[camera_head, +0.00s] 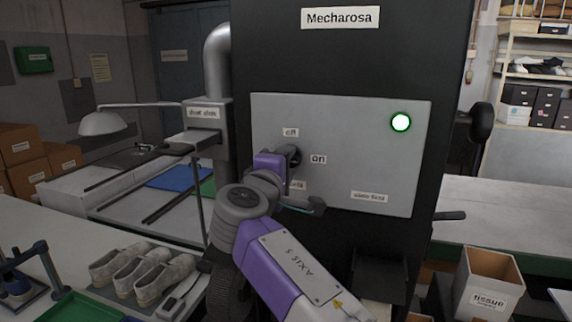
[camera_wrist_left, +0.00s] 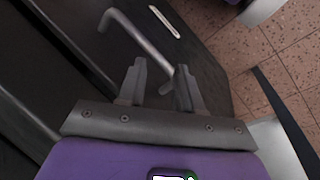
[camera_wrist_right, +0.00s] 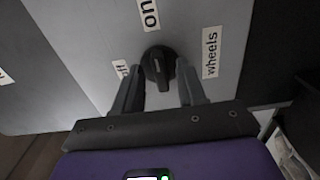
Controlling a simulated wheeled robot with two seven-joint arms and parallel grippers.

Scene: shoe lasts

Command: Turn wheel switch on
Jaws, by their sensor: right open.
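The wheel switch is a round black knob (camera_wrist_right: 158,66) on a grey panel (camera_head: 350,150). In the right wrist view its raised grip lies roughly along the line towards the "on" label (camera_wrist_right: 149,14). The "off" label is to its left and the "wheels" label (camera_wrist_right: 211,52) to its right. My right gripper (camera_head: 291,158) is at the panel, hiding most of the knob in the head view. Its fingers are open, one on each side of the knob; I cannot tell whether they touch it. My left gripper (camera_wrist_left: 160,83) is open and holds nothing.
A green lamp (camera_head: 401,122) is lit at the panel's upper right. A bent grey handle (camera_wrist_left: 138,38) on a dark surface is just beyond my left fingers. Grey shoes (camera_head: 145,270) lie on the left table. A tissue bin (camera_head: 487,290) stands at lower right.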

